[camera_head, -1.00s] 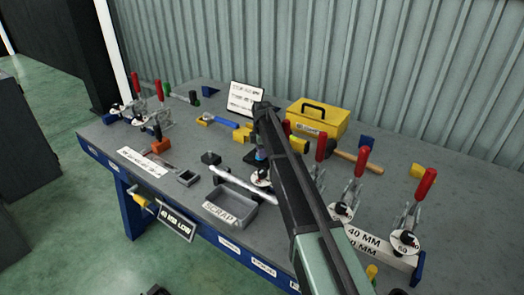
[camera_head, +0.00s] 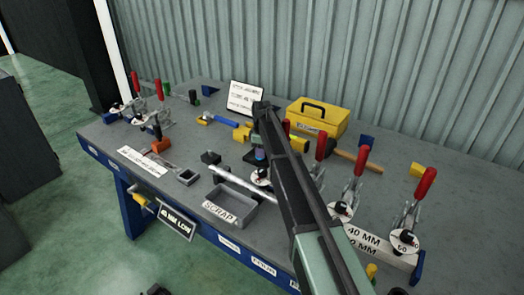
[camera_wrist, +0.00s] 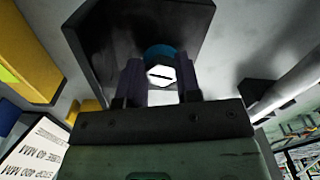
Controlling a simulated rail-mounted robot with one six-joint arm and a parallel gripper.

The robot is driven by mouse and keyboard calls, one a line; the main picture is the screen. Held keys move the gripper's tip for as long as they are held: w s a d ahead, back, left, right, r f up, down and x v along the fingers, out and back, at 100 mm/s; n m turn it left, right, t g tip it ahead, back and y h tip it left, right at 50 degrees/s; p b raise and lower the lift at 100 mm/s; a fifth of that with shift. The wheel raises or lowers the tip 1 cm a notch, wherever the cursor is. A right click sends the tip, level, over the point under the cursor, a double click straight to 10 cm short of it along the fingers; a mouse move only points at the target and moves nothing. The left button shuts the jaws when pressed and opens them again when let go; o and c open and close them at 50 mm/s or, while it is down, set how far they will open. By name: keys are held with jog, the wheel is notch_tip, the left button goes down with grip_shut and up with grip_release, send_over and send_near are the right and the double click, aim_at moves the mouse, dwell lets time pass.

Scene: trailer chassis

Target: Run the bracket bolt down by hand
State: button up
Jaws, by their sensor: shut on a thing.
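In the wrist view the bracket bolt shows as a pale hex head (camera_wrist: 161,75) with a dark dash across its face and a blue band (camera_wrist: 160,53) just behind it. My gripper (camera_wrist: 160,72) has one finger on each side of the head and is shut on it. A dark bracket block (camera_wrist: 105,35) lies behind the bolt. In the head view my arm hides most of the grip. A small blue-purple part (camera_head: 260,155) shows at my gripper, above the bench. The bolt's thread and its depth are hidden.
Red-handled toggle clamps (camera_head: 353,185) stand close on the right, with more at the far left. A grey scrap tray (camera_head: 237,207) and a pale bar (camera_head: 240,183) lie in front. A yellow toolbox (camera_head: 317,117) and a sign (camera_head: 246,98) stand behind.

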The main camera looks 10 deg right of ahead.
jog(key=shift+w, duration=0.1)
jog(key=o, duration=0.9)
jog(key=shift+r, duration=0.1)
notch_tip(320, 180, up, 11)
jog(key=p, duration=1)
jog(key=shift+p, duration=0.35)
